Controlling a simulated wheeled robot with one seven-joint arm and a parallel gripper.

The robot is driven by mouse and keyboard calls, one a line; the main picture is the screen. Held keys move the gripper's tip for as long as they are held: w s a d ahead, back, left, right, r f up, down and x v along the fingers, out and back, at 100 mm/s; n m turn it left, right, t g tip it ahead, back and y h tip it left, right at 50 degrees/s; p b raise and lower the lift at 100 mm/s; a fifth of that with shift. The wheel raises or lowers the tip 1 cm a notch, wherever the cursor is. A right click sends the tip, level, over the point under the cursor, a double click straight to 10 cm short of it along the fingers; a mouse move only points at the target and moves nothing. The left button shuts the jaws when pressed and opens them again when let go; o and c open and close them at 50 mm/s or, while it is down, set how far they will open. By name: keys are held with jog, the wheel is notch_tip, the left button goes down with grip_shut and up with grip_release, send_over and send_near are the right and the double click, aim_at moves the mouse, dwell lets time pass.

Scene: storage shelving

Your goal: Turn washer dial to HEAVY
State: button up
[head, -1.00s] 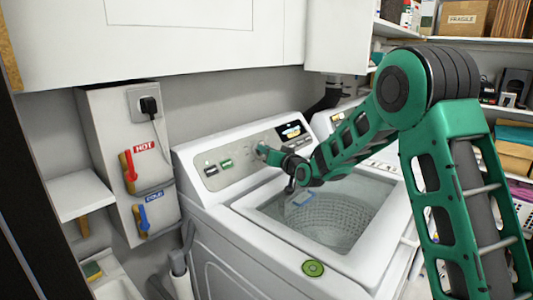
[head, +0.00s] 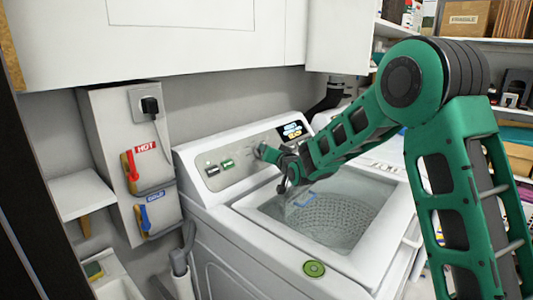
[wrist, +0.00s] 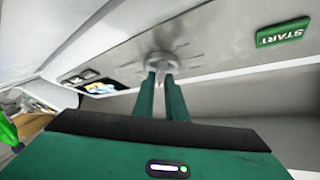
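The washer dial (wrist: 165,58) is a round silver-grey knob on the control panel, with faint marks around it, in the upper middle of the wrist view. My gripper (wrist: 161,74) has its two green fingers close together with a narrow gap, their tips at the dial and seemingly closed on its grip. In the head view my gripper (head: 262,151) reaches the middle of the washer panel (head: 240,178) and hides the dial. The labels around the dial are too blurred to read, so its setting cannot be told.
A green START button (wrist: 283,32) and a lit display (wrist: 98,87) flank the dial; the display also shows in the head view (head: 291,130). The washer's clear lid (head: 345,190) lies below my forearm. Red HOT (head: 131,170) and blue COLD (head: 145,218) valves are on the left.

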jog(key=o, duration=0.3)
jog(key=v, duration=1)
jog(key=shift+s+d, duration=0.25)
jog(key=shift+s, duration=0.05)
jog(key=shift+f, duration=0.15)
